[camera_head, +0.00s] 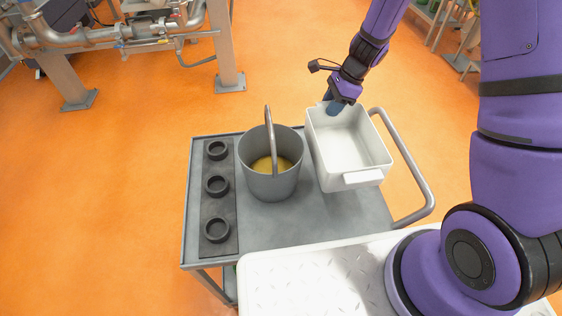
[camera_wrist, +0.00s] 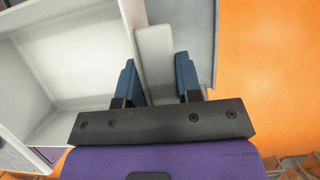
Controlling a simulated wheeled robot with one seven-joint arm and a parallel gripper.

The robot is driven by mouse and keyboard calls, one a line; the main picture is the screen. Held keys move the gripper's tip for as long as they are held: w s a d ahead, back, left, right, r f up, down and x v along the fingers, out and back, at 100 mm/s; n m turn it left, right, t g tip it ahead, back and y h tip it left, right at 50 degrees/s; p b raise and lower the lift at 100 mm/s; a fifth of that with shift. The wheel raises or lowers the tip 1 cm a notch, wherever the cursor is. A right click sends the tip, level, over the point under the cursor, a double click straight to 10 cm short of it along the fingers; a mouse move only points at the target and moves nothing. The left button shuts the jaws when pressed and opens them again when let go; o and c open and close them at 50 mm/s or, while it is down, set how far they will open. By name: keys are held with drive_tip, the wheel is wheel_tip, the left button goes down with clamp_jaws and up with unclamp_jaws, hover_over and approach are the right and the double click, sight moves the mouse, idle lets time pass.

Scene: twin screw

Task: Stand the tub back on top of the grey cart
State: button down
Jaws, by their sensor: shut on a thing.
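The white tub (camera_head: 350,145) is upright and empty, over the right part of the grey cart's top (camera_head: 300,222), right of a grey bucket. I cannot tell whether its base touches the cart. A flat grip tab (camera_head: 363,177) sticks out on its near side. My gripper (camera_head: 335,104) is at the tub's far end, its fingertips partly hidden by the rim. In the wrist view the blue fingers of my gripper (camera_wrist: 156,66) are on either side of the tub's pale far tab (camera_wrist: 153,45), with the tub's inside (camera_wrist: 75,55) at left.
The grey bucket (camera_head: 258,182) with yellow contents and an upright handle stands close left of the tub. A dark strip with three black rings (camera_head: 217,186) lies along the cart's left side. The cart's bent handle (camera_head: 412,175) is at right. Steel pipework (camera_head: 120,35) stands far left.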

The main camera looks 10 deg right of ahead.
sight(326, 127)
drive_tip(key=shift+w+f, duration=0.1)
drive_tip(key=shift+w, duration=0.2)
wheel_tip(326, 127, down, 5)
drive_tip(key=shift+w+f, duration=0.15)
drive_tip(key=shift+f, duration=2.2)
drive_tip(key=c, duration=0.8)
unclamp_jaws()
drive_tip(key=shift+f, duration=0.1)
